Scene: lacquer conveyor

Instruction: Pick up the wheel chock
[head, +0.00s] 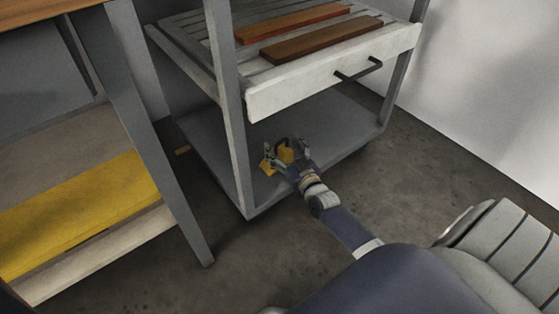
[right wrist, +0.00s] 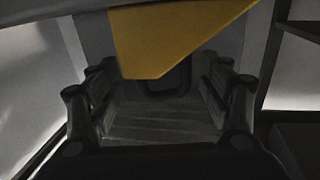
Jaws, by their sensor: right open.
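The yellow wheel chock (head: 285,155) sits low at the front of the cart's bottom shelf, partly hidden by my right gripper (head: 284,147). The right wrist view shows the chock (right wrist: 172,38) as a large yellow face in the upper middle, with a dark, rounded shape just below it. My right gripper (right wrist: 160,75) is open, with one finger on each side of the view. The chock lies ahead, across the gap between the fingers. I cannot tell whether any finger touches it. My left gripper is not in view.
The grey cart has a bottom shelf (head: 225,150), upright posts (head: 228,75) and a pale drawer (head: 300,85) above the chock. Two brown boards (head: 318,40) lie on top. A bench leg (head: 150,140) and a yellow panel (head: 80,215) stand left. Floor (head: 255,245) in front is clear.

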